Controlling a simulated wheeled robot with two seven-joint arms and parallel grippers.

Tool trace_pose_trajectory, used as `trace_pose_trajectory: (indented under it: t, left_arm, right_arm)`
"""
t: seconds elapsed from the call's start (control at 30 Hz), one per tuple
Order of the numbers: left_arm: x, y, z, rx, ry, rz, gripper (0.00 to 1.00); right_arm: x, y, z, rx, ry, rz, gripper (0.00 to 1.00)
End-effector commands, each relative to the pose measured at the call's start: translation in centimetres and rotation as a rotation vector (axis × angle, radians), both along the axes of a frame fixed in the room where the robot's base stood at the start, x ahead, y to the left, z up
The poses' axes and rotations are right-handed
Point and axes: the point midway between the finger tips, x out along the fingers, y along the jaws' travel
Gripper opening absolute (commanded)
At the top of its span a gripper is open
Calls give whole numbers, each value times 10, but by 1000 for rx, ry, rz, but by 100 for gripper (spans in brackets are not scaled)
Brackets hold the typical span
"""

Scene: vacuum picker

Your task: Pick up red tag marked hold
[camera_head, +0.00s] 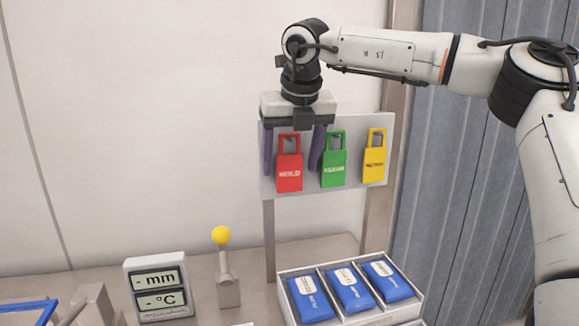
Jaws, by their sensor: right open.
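The red tag (289,176) hangs on the grey board (307,198) at the left of the row, its light lettering blurred. My right gripper (292,165) points down in front of the board. Its two dark fingers are spread, one on each side of the red tag, and the right finger lies between the red and green tags. The fingers look apart from the red tag, but I cannot tell the depth between them and the board. My left gripper is not in view.
A green tag (334,172) and a yellow tag (374,168) hang to the right. Below stand a white tray (423,296) with blue packets (349,290), a yellow-knobbed lever (221,236) and a display (158,287). A blue frame (28,306) lies at lower left.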

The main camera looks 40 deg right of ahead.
Motion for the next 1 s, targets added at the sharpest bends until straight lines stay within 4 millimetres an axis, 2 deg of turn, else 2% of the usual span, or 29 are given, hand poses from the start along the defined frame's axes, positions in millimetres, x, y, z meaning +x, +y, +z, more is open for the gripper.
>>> trace_pose_trajectory:
  t: [0.2, 0.4, 0.47, 0.77, 0.93, 1.0]
  left_arm:
    - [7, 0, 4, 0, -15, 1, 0]
    - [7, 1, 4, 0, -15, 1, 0]
    - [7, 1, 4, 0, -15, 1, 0]
    - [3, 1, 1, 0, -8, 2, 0]
    - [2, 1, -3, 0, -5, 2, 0]
    - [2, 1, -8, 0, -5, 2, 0]
  right_arm:
    - [0, 0, 0, 0, -1, 0, 64]
    - [0, 0, 0, 0, -1, 0, 30]
    - [0, 0, 0, 0, -1, 0, 22]
    - [0, 0, 2, -1, -2, 0, 22]
    - [1, 0, 15, -2, -4, 0, 22]
    - [-7, 5, 14, -1, -4, 4, 22]
